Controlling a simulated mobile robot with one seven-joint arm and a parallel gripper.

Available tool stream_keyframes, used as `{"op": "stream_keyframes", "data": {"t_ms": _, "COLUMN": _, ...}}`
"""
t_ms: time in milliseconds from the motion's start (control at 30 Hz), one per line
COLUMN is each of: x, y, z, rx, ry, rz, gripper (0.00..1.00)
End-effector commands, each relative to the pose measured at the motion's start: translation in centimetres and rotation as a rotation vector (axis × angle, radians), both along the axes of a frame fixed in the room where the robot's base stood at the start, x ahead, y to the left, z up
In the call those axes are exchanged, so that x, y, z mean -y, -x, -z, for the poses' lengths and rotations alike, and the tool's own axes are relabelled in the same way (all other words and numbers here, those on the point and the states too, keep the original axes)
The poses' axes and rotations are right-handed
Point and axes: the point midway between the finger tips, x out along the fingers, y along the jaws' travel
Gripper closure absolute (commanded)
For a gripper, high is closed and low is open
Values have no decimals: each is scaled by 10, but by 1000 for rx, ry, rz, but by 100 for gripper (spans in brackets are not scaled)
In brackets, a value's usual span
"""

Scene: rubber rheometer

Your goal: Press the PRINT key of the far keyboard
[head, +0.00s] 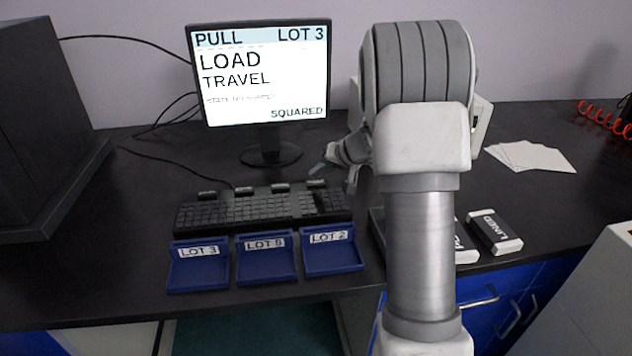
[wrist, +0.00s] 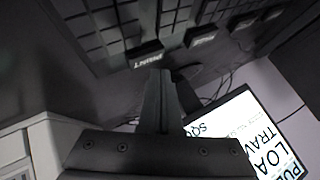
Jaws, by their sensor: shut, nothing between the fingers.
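A black keyboard (head: 262,208) lies on the dark bench below the monitor. Several raised labelled keys line its far edge. The PRINT key (wrist: 145,59) shows its white lettering in the wrist view, just past my fingertips. It looks like the rightmost raised key (head: 316,183) in the head view, where its lettering is too small to read. My gripper (wrist: 172,76) is shut and empty, its tips close to the PRINT key. I cannot tell whether they touch. In the head view my gripper (head: 330,160) is behind the keyboard's right end, partly hidden by my arm.
The monitor (head: 260,75) stands behind the keyboard and reads LOAD TRAVEL. Blue trays marked LOT (head: 266,262) stand along the near bench edge. A dark box marked LINED (head: 494,232) and white sheets (head: 530,156) lie at right. Cables run behind the keyboard.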

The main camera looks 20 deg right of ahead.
Motion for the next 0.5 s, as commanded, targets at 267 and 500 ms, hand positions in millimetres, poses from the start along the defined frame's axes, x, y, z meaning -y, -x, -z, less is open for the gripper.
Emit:
{"op": "stream_keyframes", "data": {"t_ms": 267, "x": 0, "y": 0, "z": -4, "rx": 1, "ry": 0, "rz": 1, "gripper": 100}}
{"op": "stream_keyframes", "data": {"t_ms": 500, "x": 0, "y": 0, "z": -27, "rx": 2, "ry": 0, "rz": 1, "gripper": 100}}
